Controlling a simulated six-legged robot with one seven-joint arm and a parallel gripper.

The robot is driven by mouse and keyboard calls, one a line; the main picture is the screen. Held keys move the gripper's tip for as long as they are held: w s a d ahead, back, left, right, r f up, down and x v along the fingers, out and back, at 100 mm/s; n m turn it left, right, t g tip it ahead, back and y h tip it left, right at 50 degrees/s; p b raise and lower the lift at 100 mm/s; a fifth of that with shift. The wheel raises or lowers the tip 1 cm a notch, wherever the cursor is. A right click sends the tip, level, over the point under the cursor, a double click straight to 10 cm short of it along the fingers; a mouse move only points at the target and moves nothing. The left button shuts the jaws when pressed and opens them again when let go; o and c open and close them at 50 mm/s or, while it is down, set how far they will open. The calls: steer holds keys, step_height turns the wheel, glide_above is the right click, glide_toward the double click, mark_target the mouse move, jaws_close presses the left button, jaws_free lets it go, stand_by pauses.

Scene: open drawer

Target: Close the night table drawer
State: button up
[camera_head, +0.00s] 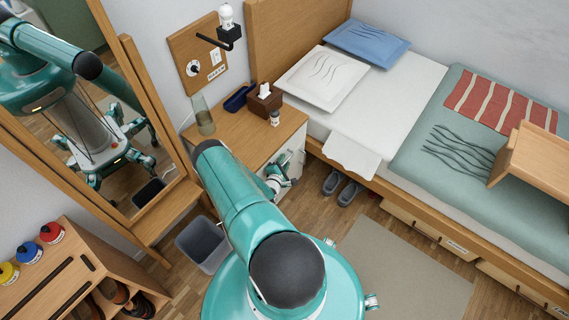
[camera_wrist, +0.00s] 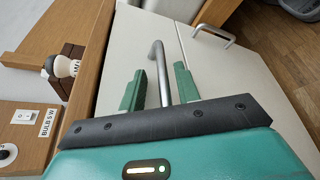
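The night table (camera_head: 238,128) has a wooden top and white fronts and stands beside the bed. In the wrist view, the white drawer front (camera_wrist: 135,35) with a metal bar handle (camera_wrist: 158,62) lies just beyond my gripper (camera_wrist: 160,88). The two green fingers are apart, one on each side of the handle, with gaps visible; I see no clear contact. In the head view, my gripper (camera_head: 276,180) is in front of the night table, partly hidden by my arm. How far the drawer stands out is hard to tell.
A tissue box (camera_head: 264,100), a small bottle (camera_head: 274,118), a blue tray (camera_head: 240,97) and a glass vase (camera_head: 203,116) stand on the night table. A second handle (camera_wrist: 214,36) is on the lower front. A grey bin (camera_head: 203,243) and slippers (camera_head: 341,187) are on the floor.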

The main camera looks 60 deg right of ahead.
steer(key=shift+s, duration=0.1)
steer(key=v, duration=1.3)
steer(key=shift+a, duration=0.4)
steer(key=shift+a+r, duration=0.1)
steer(key=shift+r, duration=0.05)
